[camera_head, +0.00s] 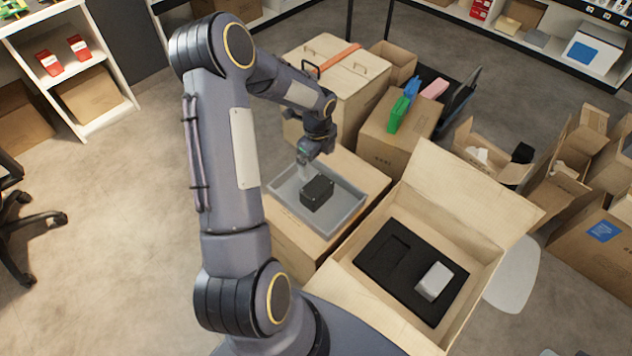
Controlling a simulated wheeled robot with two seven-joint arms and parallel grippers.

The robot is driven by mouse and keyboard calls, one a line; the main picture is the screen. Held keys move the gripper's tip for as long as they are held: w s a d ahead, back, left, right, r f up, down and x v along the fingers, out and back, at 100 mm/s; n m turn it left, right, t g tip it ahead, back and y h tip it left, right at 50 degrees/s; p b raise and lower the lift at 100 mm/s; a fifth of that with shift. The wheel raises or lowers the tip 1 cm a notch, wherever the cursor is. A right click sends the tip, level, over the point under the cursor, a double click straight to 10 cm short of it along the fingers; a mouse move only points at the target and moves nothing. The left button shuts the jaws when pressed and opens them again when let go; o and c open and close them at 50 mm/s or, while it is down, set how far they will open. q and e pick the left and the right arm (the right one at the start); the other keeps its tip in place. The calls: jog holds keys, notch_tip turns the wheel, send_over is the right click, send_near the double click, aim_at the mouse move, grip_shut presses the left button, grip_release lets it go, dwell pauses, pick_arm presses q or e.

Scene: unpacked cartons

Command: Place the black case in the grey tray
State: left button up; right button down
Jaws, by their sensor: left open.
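The black case (317,192) sits in the grey tray (342,222), a little right of and below my left gripper. The tray rests on top of a carton. My left gripper (304,168) is open, just above the tray's back left part and close to the case. Whether its fingers touch the case cannot be told at this size. My right gripper is not in view.
An open box (476,208) with black foam (380,272) and a white block (434,281) stands right of the tray. The foam has an empty recess. A closed carton (392,135) bears green, blue and pink items.

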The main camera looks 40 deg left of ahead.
pick_arm(q)
jog(key=s+d+r+n+t, duration=0.1)
jog(key=s+d+r+n, duration=0.35)
jog(key=r, duration=0.45)
jog(key=s+d+r+n+t, duration=0.1)
jog(key=s+d+r+n, duration=0.2)
jog(key=s+r+n, duration=0.35)
jog(key=s+d+r+n+t+h, duration=0.3)
jog(key=s+d+r+n, duration=0.3)
jog(key=s, duration=0.5)
jog(key=d+n, duration=0.2)
jog(key=d, duration=0.1)
jog(key=shift+s+d+r+n+h, duration=0.15)
jog(key=shift+s+r+n+h, duration=0.05)
jog(key=shift+s+n+h, duration=0.2)
notch_tip(320, 180, up, 13)
jog(key=p, duration=1.2)
jog(key=shift+p, duration=0.4)
